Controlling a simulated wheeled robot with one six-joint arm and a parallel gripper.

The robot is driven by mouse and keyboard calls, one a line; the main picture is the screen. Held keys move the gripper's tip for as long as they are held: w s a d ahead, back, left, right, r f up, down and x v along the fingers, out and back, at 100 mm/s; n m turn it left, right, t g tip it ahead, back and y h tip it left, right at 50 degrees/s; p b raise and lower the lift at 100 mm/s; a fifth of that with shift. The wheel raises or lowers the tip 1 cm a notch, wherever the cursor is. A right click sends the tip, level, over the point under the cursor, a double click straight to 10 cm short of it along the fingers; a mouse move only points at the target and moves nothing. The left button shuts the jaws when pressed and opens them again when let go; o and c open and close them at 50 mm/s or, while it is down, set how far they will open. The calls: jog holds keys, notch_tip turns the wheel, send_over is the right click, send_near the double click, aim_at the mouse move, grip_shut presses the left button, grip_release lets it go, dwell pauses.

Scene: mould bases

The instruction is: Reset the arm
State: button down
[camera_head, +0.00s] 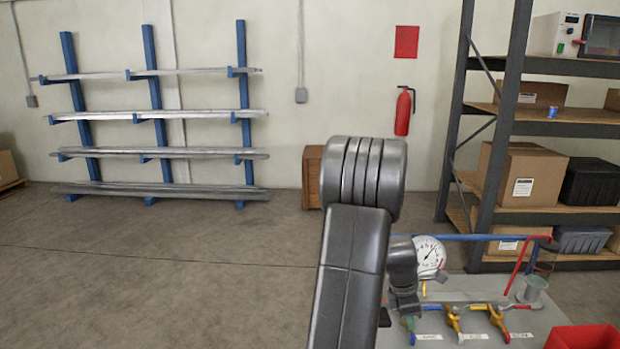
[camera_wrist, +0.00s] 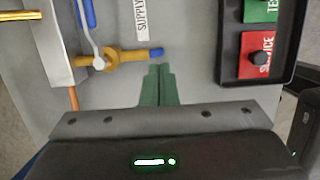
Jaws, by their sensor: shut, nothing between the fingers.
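My arm rises in the middle of the head view, in front of the left side of a grey work panel (camera_head: 470,291). In the wrist view my gripper (camera_wrist: 160,68) shows its two green fingers together, with nothing between them.
In the wrist view, a black box with green and red labels (camera_wrist: 262,45) is at right. Shelving (camera_head: 540,118) stands behind.

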jog(key=shift+w+a+r, duration=0.3)
jog(key=shift+a+r, duration=0.2)
jog(key=shift+a, duration=0.2)
jog(key=shift+r, duration=0.5)
jog(key=shift+s, duration=0.15)
